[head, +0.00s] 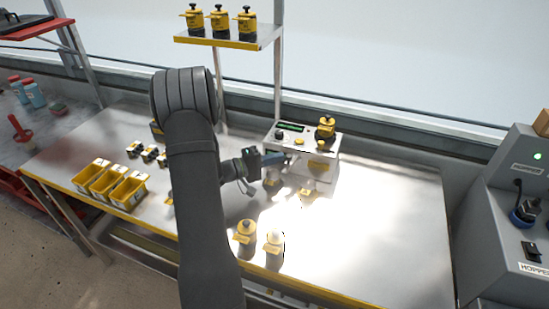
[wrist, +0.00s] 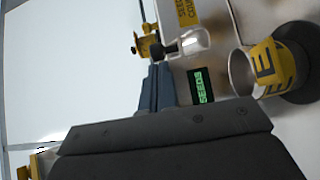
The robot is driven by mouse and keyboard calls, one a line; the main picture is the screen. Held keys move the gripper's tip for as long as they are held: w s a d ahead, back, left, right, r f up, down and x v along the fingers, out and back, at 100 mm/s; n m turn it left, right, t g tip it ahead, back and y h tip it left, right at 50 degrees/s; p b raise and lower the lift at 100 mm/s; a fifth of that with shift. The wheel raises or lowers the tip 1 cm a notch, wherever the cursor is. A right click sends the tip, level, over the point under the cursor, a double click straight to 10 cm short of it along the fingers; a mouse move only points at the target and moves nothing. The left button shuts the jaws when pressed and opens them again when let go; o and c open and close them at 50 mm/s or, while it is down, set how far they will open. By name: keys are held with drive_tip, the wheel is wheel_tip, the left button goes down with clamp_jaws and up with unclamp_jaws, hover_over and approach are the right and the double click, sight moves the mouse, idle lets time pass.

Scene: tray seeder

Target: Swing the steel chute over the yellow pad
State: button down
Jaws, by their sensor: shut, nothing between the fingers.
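My gripper (head: 280,158) is shut and empty at the left front of the white seed counter (head: 277,131), level with its upper front edge. In the wrist view its blue-grey fingers (wrist: 155,88) lie together beside the green display. A shiny, pale spout with a dark end (wrist: 190,42) sits just beyond the fingertips, and it looks like the steel chute. I cannot tell whether the fingers touch it. In the head view, yellow pieces (head: 310,189) lie below the counter in glare, and I cannot tell which is the pad.
A yellow-black bottle (head: 325,130) stands on the counter. Two more bottles (head: 246,238) stand at the bench's front edge. Yellow bins (head: 128,190) are on the left, a shelf (head: 240,41) of bottles is behind, and a grey hopper panel (head: 505,225) is right. The bench's right side is clear.

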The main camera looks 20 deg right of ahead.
sight(289, 160)
drive_tip(key=shift+s+n+t, duration=0.5)
drive_tip(key=shift+n+t, duration=0.1)
drive_tip(key=shift+t, duration=0.4)
drive_tip(key=s+n+t, duration=0.1)
drive_tip(key=t, duration=0.1)
drive_tip(key=s+d+n+t+y, duration=0.1)
drive_tip(key=n+t, duration=0.1)
drive_tip(key=shift+s+t, duration=0.2)
drive_tip(key=shift+t, duration=0.1)
drive_tip(key=shift+s+d, duration=1.75)
drive_tip(key=shift+d, duration=0.2)
drive_tip(key=shift+r, duration=0.1)
drive_tip(key=s+d+r, duration=0.4)
drive_tip(key=s+r, duration=0.6)
drive_tip(key=s, duration=0.1)
drive_tip(key=shift+r, duration=0.4)
